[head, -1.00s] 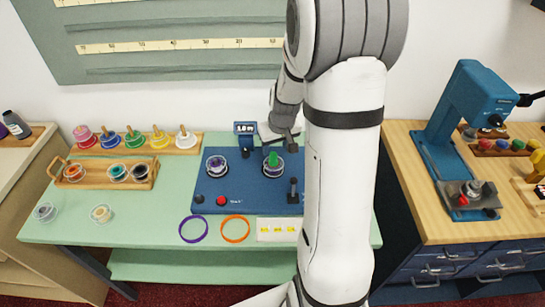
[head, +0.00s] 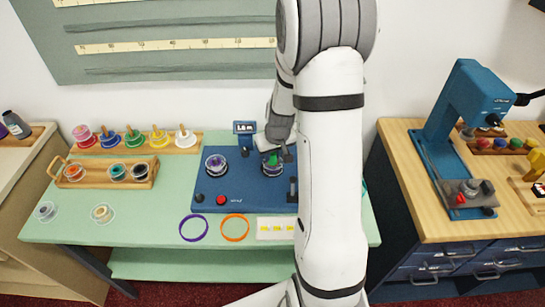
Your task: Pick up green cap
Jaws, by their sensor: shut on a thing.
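The green cap (head: 272,159) sits at a clear, round container on the right part of the blue machine plate (head: 240,190). My gripper (head: 280,154) is at the green cap, shut on it, with the fingers small and partly dark against the plate. My arm covers the right end of the plate and part of the view beside the cap. I cannot tell whether the cap is lifted off the container.
A second clear container (head: 215,165) with a purple part stands left on the plate. A small display (head: 244,128) rises behind. Purple (head: 193,240) and orange (head: 235,241) rings lie in front. A wooden carrier (head: 158,166) and spool rack (head: 194,150) stand left.

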